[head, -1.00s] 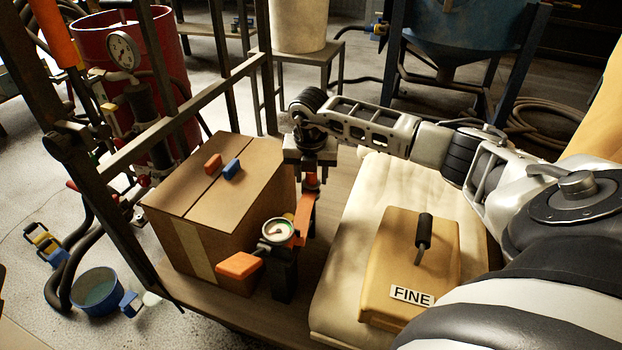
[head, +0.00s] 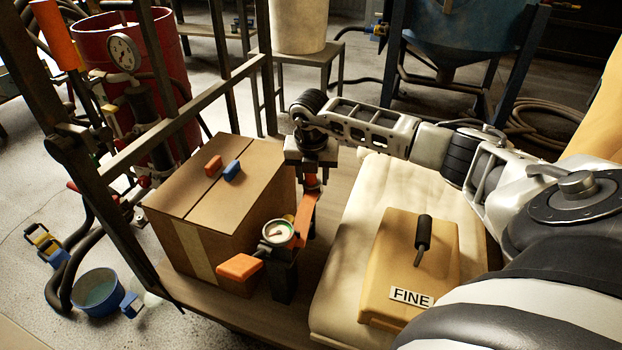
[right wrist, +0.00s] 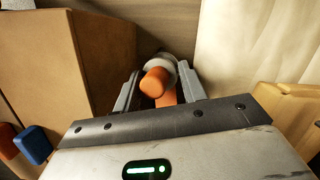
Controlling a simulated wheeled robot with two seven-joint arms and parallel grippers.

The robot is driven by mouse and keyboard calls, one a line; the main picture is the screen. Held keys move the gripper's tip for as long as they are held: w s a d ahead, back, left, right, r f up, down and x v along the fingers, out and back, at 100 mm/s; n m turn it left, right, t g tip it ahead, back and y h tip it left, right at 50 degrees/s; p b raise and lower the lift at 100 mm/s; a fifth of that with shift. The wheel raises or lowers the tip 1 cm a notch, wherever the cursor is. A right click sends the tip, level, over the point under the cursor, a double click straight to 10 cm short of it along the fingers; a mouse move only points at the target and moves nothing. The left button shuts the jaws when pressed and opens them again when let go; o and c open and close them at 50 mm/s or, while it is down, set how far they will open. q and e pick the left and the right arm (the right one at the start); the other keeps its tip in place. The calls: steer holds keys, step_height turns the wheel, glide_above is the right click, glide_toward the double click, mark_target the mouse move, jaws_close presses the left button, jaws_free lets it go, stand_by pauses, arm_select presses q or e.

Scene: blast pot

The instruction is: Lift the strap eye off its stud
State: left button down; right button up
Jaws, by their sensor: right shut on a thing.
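My right gripper (head: 312,178) points down between the cardboard box and the pale sack. Its fingers are closed around an orange part, which I take to be the strap eye (right wrist: 155,82), with a grey ring behind it in the right wrist view. My left gripper is out of view.
The cardboard box (head: 190,215) stands close on the left, with orange and blue blocks on top. An orange handle (head: 240,267) sticks out beside the gauge. A yellow case marked FINE (head: 405,270) lies on the pale sack (head: 345,250). Cart rails (head: 185,133) rise at the left.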

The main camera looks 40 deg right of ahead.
steer(key=shift+w+d+p+v, duration=0.1)
steer(key=shift+p+v, duration=0.45)
steer(key=shift+v, duration=0.15)
steer(key=shift+w+d+p+v, duration=0.1)
steer(key=shift+p+v, duration=0.5)
steer(key=shift+v, duration=0.1)
steer(key=shift+w+d+p+v, duration=0.1)
steer(key=shift+d+p+v, duration=0.05)
steer(key=shift+p+v, duration=0.5)
steer(key=shift+a+r, duration=0.1)
steer(key=shift+a, duration=0.05)
